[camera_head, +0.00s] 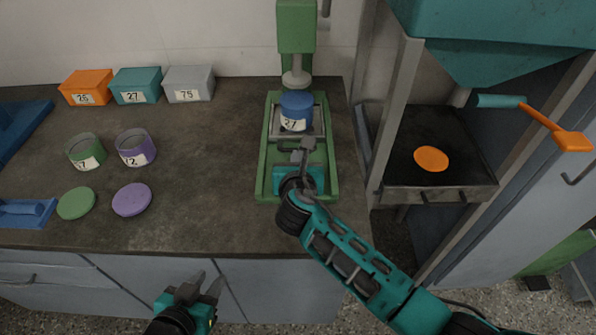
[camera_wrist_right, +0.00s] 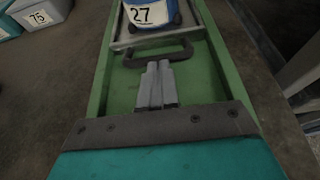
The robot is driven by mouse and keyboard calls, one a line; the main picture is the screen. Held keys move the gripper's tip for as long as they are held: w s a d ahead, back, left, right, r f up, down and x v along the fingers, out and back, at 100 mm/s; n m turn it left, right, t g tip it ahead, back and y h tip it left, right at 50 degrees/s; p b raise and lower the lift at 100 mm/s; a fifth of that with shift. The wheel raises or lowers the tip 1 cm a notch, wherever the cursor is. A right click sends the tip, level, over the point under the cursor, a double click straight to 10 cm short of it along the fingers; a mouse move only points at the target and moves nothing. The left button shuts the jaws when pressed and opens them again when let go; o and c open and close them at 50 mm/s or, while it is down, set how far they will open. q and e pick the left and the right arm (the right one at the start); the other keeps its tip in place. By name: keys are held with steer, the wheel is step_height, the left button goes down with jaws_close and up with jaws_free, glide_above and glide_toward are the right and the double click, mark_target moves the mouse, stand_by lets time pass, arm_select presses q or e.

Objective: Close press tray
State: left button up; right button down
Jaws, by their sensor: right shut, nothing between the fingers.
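The green press (camera_head: 295,30) stands at the back of the counter on a long green base (camera_head: 266,150). Its grey press tray (camera_head: 318,118) lies in that base and carries a blue container labelled 27 (camera_head: 296,112), upright, below and in front of the press head. The tray's dark handle (camera_wrist_right: 190,52) faces me in the right wrist view. My right gripper (camera_head: 308,145) is shut and empty, its fingertips (camera_wrist_right: 158,66) right at the handle; I cannot tell whether they touch it. My left gripper (camera_head: 206,282) is open and empty in front of the counter edge.
Orange (camera_head: 88,88), teal (camera_head: 137,86) and grey (camera_head: 190,84) labelled boxes stand at the back left. Open green (camera_head: 86,152) and purple (camera_head: 136,148) containers have lids before them. A framed machine with a dark tray (camera_head: 460,150) and orange disc (camera_head: 431,159) stands right.

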mark_target(298, 140)
steer(key=w, duration=0.3)
steer(key=shift+w, duration=0.15)
steer(key=shift+d+r, duration=0.1)
steer(key=shift+r, duration=0.1)
